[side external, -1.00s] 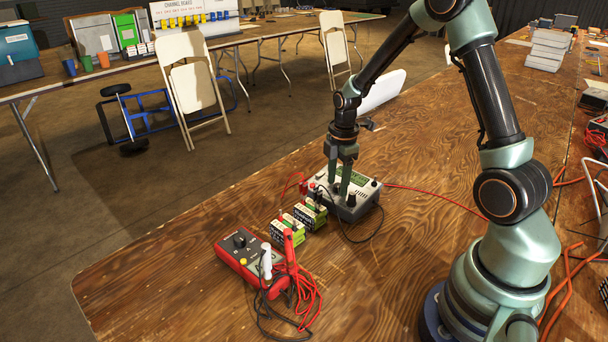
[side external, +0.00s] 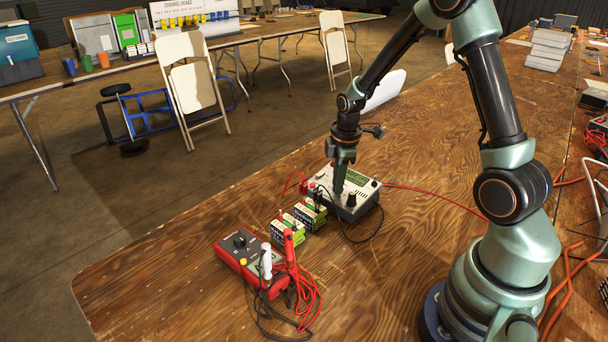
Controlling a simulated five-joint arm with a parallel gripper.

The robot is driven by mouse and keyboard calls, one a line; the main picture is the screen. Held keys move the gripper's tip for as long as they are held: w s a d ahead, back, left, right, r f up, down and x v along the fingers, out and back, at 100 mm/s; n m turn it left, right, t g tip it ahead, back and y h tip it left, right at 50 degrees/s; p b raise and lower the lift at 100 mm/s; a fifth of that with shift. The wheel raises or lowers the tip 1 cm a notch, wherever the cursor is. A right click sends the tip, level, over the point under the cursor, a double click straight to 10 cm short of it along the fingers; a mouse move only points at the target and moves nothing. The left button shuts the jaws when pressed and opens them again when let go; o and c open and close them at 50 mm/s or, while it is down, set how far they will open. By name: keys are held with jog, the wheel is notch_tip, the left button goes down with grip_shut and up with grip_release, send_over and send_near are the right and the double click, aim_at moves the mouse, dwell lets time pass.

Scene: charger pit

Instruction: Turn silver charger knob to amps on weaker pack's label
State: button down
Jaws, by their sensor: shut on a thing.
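The silver charger (side external: 366,199) sits on the wooden bench, with a green display on its top panel. My gripper (side external: 339,192) points down onto the charger's top panel and is shut on a knob there. The fingers hide the knob, so its pointer cannot be read. Two battery packs (side external: 286,229) and (side external: 311,214) with green and white labels stand side by side just left of the charger. Their label print is too small to read. A red multimeter (side external: 243,255) lies further left, with its probes on it.
A black lead (side external: 372,238) curls in front of the charger and a red lead (side external: 438,198) runs off to the right. Red cable coils (side external: 306,290) lie by the meter. The bench's left front is bare.

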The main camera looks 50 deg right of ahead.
dwell(0.3)
jog(key=c, duration=0.7)
grip_release()
jog(key=shift+r, duration=0.1)
jog(key=r, duration=0.4)
jog(key=s+r, duration=0.1)
jog(key=r, duration=0.7)
jog(key=shift+s+a, duration=0.2)
jog(key=shift+a, duration=0.05)
jog(key=shift+f, duration=0.1)
